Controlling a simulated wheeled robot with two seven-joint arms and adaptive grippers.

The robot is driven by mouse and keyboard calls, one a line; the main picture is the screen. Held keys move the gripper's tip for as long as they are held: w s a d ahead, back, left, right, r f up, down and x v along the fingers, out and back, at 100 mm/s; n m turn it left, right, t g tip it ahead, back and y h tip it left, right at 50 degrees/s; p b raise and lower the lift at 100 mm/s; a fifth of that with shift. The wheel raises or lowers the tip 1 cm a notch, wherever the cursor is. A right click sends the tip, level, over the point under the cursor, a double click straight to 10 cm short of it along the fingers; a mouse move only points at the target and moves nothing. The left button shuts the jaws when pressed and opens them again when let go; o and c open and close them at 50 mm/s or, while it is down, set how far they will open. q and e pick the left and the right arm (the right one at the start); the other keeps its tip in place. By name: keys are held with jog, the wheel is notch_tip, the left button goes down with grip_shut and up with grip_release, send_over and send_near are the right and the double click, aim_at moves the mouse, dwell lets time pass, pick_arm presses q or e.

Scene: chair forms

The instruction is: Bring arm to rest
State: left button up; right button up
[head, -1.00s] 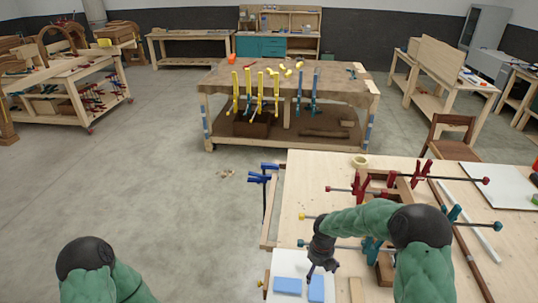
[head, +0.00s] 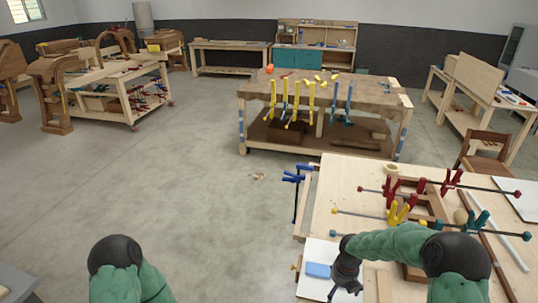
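My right arm comes in from the right over the near worktable (head: 340,185). Its dark gripper (head: 344,292) points down near the bottom edge, over a white board (head: 318,250); the fingers look spread, with nothing visible between them. A blue block (head: 318,270) lies on the board just left of the gripper, apart from it. A second blue block is not visible now. My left arm shows only its green, dark-capped part at the lower left; its gripper is out of view.
Red clamps (head: 447,182), yellow clamps (head: 397,212) and teal clamps (head: 477,222) hold a wooden frame beside my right arm. A blue clamp (head: 294,178) sits at the table's left edge. A chair (head: 485,153) stands behind. The floor (head: 180,190) at left is clear.

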jog(key=f+m, duration=0.1)
jog(key=a+f+m, duration=0.1)
jog(key=s+f, duration=0.1)
jog(key=shift+a+m+y, duration=0.25)
jog(key=shift+m+y, duration=0.15)
jog(key=s+a+f+m+y, duration=0.1)
jog(key=s+a+f+m, duration=0.3)
jog(key=s+m, duration=0.55)
jog(key=s+a+f+m+y, duration=0.1)
jog(key=s+a+f+m, duration=0.4)
jog(key=m, duration=0.8)
jog(key=s+a+f+m+y, duration=0.1)
jog(key=s+a+f+m, duration=0.15)
jog(key=s+m, duration=0.75)
pick_arm(q)
notch_tip(320, 180, down, 19)
jog(key=b, duration=1.9)
jog(key=shift+w, duration=0.25)
pick_arm(e)
notch_tip(320, 180, down, 18)
jog(key=w, duration=0.2)
jog(key=shift+w+a+r, duration=0.2)
jog(key=shift+w+a, duration=0.15)
jog(key=shift+a, duration=0.05)
